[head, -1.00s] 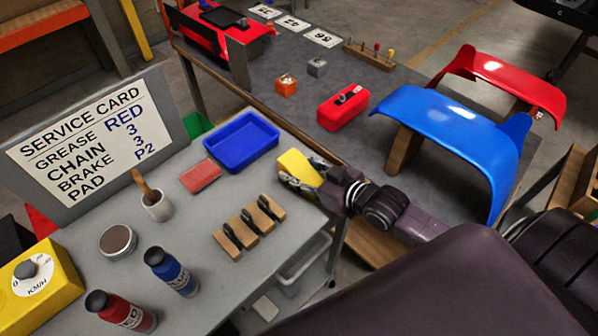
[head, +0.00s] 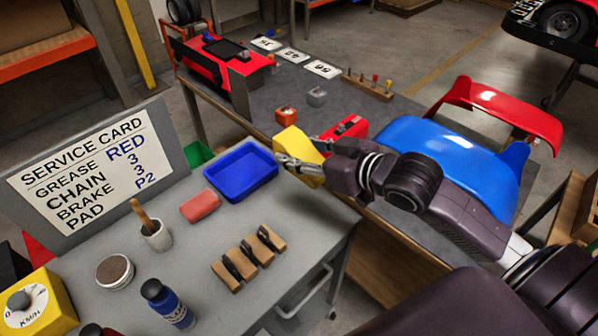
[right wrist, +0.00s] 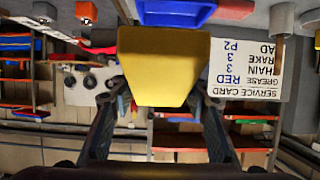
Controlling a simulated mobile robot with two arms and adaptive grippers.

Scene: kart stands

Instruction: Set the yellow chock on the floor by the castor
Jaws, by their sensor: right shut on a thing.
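The yellow chock (head: 298,150) is held in my right gripper (head: 308,167), above the far right corner of the grey trolley top (head: 300,215). In the right wrist view the chock (right wrist: 163,65) fills the space between the two fingers, which press on its sides. The trolley has a castor (head: 333,314) low at its front right, small and partly cut off by the trolley and my arm. My left gripper is not in view.
A blue tray (head: 241,170), a red block (head: 200,206) and several wooden blocks with dark clips (head: 249,258) lie on the trolley.

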